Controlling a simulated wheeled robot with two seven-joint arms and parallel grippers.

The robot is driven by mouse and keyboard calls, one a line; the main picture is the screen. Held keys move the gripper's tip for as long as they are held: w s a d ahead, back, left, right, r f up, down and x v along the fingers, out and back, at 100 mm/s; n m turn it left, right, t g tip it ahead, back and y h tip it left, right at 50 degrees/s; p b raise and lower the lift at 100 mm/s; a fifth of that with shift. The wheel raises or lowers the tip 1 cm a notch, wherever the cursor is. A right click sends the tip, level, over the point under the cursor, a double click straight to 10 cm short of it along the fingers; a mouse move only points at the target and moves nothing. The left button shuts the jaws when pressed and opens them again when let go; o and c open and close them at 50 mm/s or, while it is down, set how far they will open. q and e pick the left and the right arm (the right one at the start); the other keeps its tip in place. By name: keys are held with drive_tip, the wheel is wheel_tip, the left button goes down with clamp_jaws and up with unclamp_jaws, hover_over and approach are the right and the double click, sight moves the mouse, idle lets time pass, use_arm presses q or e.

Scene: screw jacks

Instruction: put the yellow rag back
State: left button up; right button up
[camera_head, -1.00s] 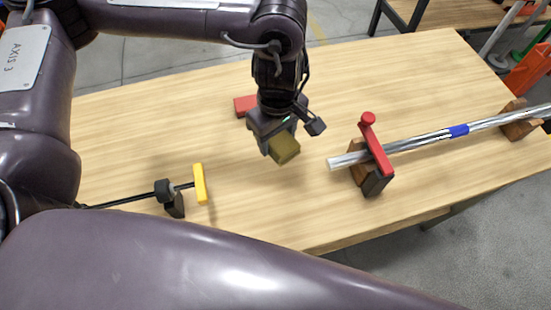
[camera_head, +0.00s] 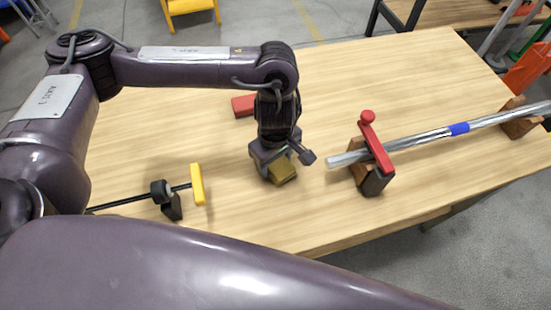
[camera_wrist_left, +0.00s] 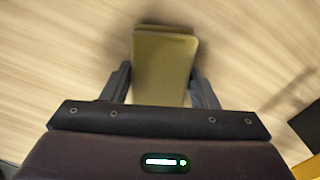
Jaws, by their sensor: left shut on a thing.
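The yellow rag (camera_head: 283,172) is a folded, olive-yellow block in the middle of the table, under my left gripper (camera_head: 272,173). In the left wrist view the rag (camera_wrist_left: 163,68) sits between the two fingers of my left gripper (camera_wrist_left: 162,85), which is shut on it. The gripper points down at the wood. I cannot tell whether the rag touches the tabletop. My right gripper does not show.
On the table (camera_head: 330,80) a red block (camera_head: 244,106) lies behind the gripper. A steel bar (camera_head: 430,142) with a red clamp (camera_head: 375,143) rests on wooden supports at right. A yellow-handled black tool (camera_head: 197,184) stands at left. The front middle is clear.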

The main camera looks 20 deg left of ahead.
use_arm(q)
drive_tip(key=shift+f, duration=0.25)
drive_tip(key=o, duration=1)
drive_tip(key=shift+c, duration=0.2)
drive_tip(key=shift+r, duration=0.1)
wheel_tip(320, 180, up, 12)
drive_tip(key=p, duration=0.1)
drive_tip(key=shift+r, duration=0.15)
